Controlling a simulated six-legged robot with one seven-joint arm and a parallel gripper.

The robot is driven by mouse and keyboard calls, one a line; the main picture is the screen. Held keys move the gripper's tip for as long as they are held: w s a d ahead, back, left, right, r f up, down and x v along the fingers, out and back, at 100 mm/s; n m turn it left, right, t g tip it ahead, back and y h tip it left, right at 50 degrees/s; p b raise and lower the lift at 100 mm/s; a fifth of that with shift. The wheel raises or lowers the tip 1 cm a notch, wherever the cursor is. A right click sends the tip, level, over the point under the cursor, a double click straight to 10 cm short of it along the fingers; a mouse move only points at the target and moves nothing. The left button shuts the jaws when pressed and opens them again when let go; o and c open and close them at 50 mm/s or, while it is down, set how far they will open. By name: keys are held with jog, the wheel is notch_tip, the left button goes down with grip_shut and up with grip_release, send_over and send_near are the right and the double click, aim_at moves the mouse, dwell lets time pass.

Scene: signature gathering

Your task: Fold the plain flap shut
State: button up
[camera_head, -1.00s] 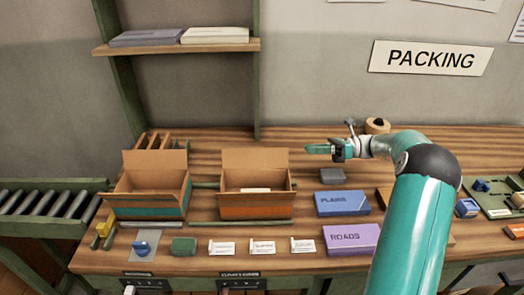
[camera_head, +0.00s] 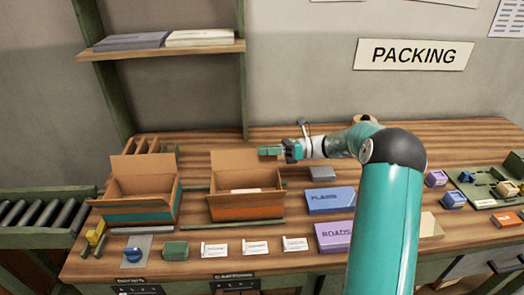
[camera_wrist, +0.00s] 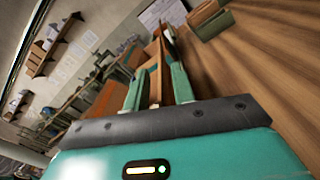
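Two open cartons stand on the bench in the head view. The orange-banded carton (camera_head: 246,211) has its back flap (camera_head: 232,162) standing up and something pale inside. The teal-banded carton (camera_head: 135,213) to its left also has a raised back flap (camera_head: 143,168). I cannot tell which flap is called plain. My gripper (camera_head: 262,151) points left at the upper right corner of the orange-banded carton's flap; contact is unclear. In the wrist view my gripper (camera_wrist: 157,82) has its two teal fingers apart, with brown surfaces showing between and beyond them.
A blue PLAINS box (camera_head: 330,200) and a purple ROADS box (camera_head: 334,236) lie right of the cartons. A grey block (camera_head: 322,173) sits behind them. White cards (camera_head: 255,247) line the front. A roller conveyor (camera_head: 40,212) adjoins at left.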

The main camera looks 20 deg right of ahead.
jog(key=shift+w+a, duration=0.15)
jog(key=shift+a, duration=0.6)
grip_shut()
